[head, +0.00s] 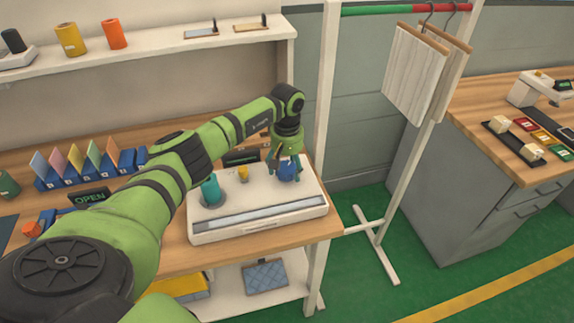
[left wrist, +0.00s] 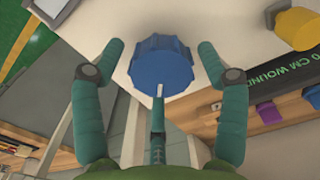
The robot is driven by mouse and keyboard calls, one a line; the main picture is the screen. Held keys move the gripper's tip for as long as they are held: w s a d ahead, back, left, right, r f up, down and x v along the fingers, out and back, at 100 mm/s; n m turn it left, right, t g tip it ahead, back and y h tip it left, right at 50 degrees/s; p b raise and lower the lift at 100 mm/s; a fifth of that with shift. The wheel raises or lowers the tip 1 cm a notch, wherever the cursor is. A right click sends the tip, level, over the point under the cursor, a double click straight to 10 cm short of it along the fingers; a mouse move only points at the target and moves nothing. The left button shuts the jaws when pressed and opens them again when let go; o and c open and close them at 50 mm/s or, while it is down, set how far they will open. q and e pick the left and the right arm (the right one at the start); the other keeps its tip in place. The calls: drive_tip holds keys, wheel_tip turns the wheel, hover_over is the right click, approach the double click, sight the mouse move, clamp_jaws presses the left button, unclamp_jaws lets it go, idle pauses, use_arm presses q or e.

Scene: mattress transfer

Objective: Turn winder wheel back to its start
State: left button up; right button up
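The blue winder wheel (head: 288,172) has a ridged rim and sits at the right end of a white winder machine (head: 258,222). It also shows in the left wrist view (left wrist: 162,64). My left gripper (head: 285,158) is directly above the wheel. In the left wrist view its two green fingers (left wrist: 161,50) are apart, one on each side of the wheel, with gaps visible between them and the rim. My right gripper is in neither view.
A dark display (left wrist: 285,75) reads "0 CM WOUND", its left part cut off. A teal cylinder (head: 211,191) and a yellow knob (head: 243,174) stand on the machine. Colored cards (head: 85,165) fill blue holders at left. A hanging rack (head: 415,75) stands right.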

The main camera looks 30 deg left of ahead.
use_arm(q)
drive_tip(key=c, duration=0.6)
drive_tip(key=shift+c, duration=0.3)
drive_tip(key=shift+s+f, duration=0.1)
drive_tip(key=shift+f, duration=0.1)
